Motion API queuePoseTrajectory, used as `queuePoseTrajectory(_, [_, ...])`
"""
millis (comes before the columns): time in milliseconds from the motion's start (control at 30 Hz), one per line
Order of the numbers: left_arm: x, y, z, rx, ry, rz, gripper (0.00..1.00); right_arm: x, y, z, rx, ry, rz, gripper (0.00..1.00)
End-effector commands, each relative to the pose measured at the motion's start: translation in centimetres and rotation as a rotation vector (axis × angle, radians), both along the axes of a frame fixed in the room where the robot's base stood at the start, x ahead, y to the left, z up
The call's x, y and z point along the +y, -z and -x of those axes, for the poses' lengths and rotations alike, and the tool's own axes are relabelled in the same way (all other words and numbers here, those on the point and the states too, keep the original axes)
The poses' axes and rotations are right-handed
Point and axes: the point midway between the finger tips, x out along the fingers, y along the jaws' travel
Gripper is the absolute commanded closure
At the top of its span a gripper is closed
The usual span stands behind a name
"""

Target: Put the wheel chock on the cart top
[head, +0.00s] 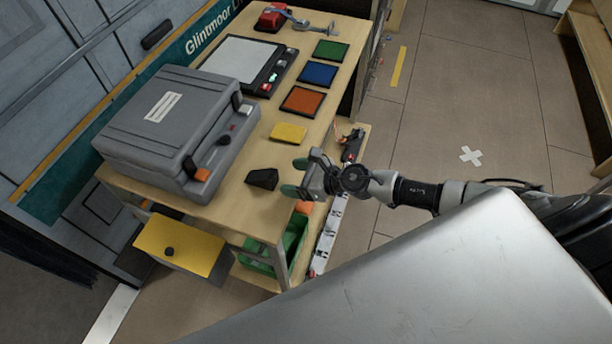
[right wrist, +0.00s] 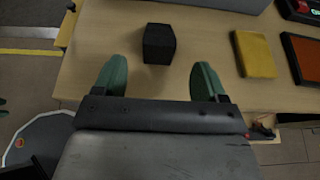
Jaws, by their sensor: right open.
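The wheel chock (head: 262,178) is a small black wedge-like block on the wooden cart top (head: 228,208), in front of the grey case. In the right wrist view the chock (right wrist: 159,44) lies on the wood just beyond my fingertips and between their lines. My right gripper (head: 297,177) is open, with its green-padded fingers apart and empty, at the cart's front edge to the right of the chock. The right wrist view also shows the right gripper (right wrist: 158,80) with a gap between its fingers. My left gripper is not in view.
A grey case (head: 165,125) fills the cart's left part. A yellow sponge-like block (head: 288,132) and orange (head: 302,101), blue (head: 318,73) and green (head: 331,50) squares lie farther back. A yellow drawer (head: 180,245) stands open below. A green bin (head: 262,262) is underneath.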

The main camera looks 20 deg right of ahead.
Motion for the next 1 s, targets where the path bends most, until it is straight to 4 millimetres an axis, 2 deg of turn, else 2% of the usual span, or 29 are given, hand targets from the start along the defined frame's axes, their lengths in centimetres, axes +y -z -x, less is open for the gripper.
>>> queuePoseTrajectory(133, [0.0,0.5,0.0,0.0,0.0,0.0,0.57,-1.5,-0.7,1.6,0.002,-0.001,0.0,0.28])
queuePoseTrajectory(333, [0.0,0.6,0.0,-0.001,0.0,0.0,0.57,-2.2,-1.3,2.3,0.001,-0.001,-0.001,0.28])
queuePoseTrajectory(867, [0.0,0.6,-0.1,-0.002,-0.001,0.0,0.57,-2.2,-1.4,2.3,0.001,0.002,-0.005,0.28])
queuePoseTrajectory(967, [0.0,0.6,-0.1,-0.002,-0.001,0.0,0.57,-1.2,-2.2,2.3,0.015,0.056,-0.089,0.28])
queuePoseTrajectory(1000, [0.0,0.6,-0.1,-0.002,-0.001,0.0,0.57,-0.5,-2.9,2.2,0.032,0.109,-0.169,0.28])
